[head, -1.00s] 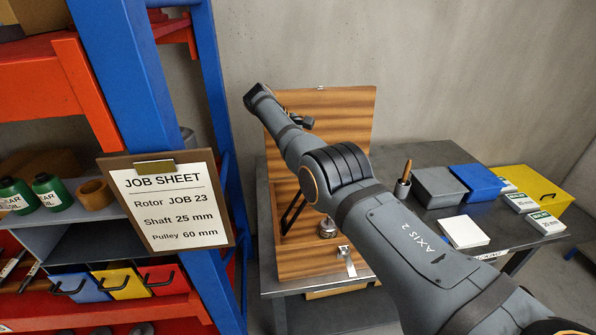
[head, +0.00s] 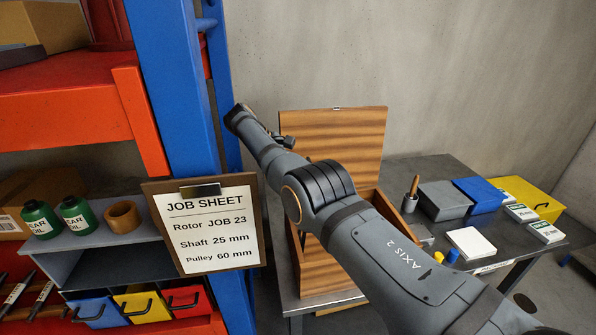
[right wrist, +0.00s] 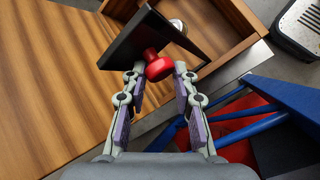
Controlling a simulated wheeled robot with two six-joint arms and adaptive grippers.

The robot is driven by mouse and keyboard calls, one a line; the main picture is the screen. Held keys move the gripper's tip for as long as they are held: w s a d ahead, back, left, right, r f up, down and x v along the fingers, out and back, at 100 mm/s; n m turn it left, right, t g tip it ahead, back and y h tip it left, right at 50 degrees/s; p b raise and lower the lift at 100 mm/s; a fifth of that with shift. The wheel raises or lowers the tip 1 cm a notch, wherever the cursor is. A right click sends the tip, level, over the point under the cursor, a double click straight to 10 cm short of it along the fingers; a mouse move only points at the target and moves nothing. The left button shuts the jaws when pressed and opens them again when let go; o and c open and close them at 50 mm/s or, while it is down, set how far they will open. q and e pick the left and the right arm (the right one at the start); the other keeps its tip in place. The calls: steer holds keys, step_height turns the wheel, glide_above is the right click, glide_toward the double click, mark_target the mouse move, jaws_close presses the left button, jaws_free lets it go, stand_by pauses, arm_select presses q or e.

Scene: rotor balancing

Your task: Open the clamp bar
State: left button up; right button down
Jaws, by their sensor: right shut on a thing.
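In the right wrist view, the black clamp bar (right wrist: 140,38) stands out over the wooden case with a red knob (right wrist: 159,68) at its edge. My right gripper (right wrist: 160,76) has its two fingers on either side of the knob, shut on it. In the head view, the wooden case's lid (head: 335,140) stands raised, and my right arm crosses in front of the case. The clamp bar and knob are hidden there, and I cannot make out the right fingers. My left gripper is in neither view.
A blue rack post (head: 165,95) and a job sheet board (head: 205,225) stand left of the case. The grey table (head: 440,170) right of it carries a grey box (head: 444,199), a blue box (head: 478,194), a yellow case (head: 532,199) and a white pad (head: 470,243).

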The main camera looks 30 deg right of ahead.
steer(key=shift+s+f, duration=0.35)
steer(key=shift+f, duration=0.4)
steer(key=c, duration=1.4)
jaws_free()
steer(key=shift+d, duration=0.1)
steer(key=o, duration=0.4)
steer(key=shift+s+r, duration=0.15)
steer(key=shift+s, duration=0.05)
steer(key=shift+w+d+r, duration=0.1)
steer(key=shift+w, duration=0.1)
steer(key=shift+r, duration=0.15)
steer(key=shift+d, duration=0.15)
